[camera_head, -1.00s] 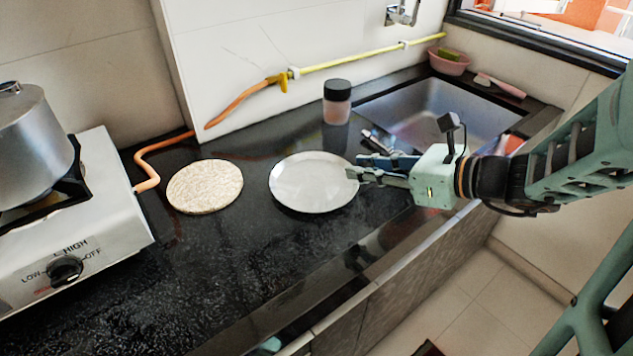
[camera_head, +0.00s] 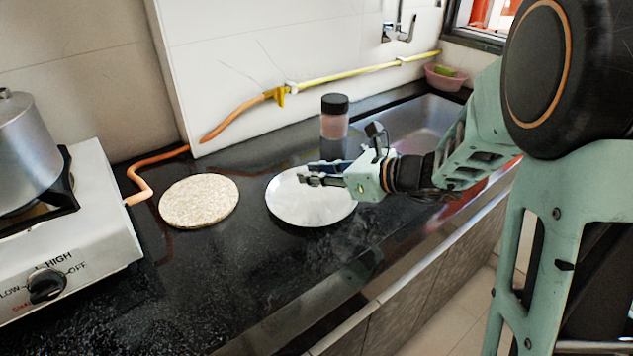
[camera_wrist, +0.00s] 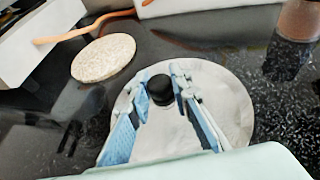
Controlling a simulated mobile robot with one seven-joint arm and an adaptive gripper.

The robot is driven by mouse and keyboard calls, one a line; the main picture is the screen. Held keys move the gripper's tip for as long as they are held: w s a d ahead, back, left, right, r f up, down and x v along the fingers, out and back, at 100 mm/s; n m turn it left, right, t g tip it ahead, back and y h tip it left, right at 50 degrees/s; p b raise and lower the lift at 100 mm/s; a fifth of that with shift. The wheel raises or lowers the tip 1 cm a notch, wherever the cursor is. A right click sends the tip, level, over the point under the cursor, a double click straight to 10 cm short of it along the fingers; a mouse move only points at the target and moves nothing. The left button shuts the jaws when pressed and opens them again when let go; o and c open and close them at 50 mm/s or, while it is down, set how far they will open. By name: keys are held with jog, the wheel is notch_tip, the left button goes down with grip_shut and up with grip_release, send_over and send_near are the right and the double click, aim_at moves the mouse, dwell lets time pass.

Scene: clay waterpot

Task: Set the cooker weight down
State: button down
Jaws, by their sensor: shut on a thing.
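The cooker weight (camera_wrist: 160,89) is a small black rounded piece between my fingertips in the wrist view. My gripper (camera_head: 306,175) is shut on it, over the round white plate (camera_head: 311,210). In the wrist view the plate (camera_wrist: 231,100) lies behind and around the weight. I cannot tell how far the weight is above the plate. In the head view my fingers largely hide the weight.
A round speckled mat (camera_head: 199,201) lies left of the plate. A steel cooker (camera_head: 23,153) stands on the white stove (camera_head: 103,238) at the left. A dark-lidded jar (camera_head: 334,122) stands behind the plate. The sink (camera_head: 425,122) is at right. The front counter is clear.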

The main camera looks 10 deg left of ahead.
aim_at(312, 197)
jog(key=shift+w+a+f, duration=0.35)
jog(key=shift+w+f, duration=0.15)
jog(key=shift+f, duration=0.3)
jog(key=shift+w+a+f+b, duration=0.15)
jog(key=shift+f+b, duration=0.5)
jog(key=shift+f, duration=0.95)
jog(key=shift+f, duration=0.2)
jog(key=c, duration=1.8)
grip_release()
jog(key=shift+o, duration=0.2)
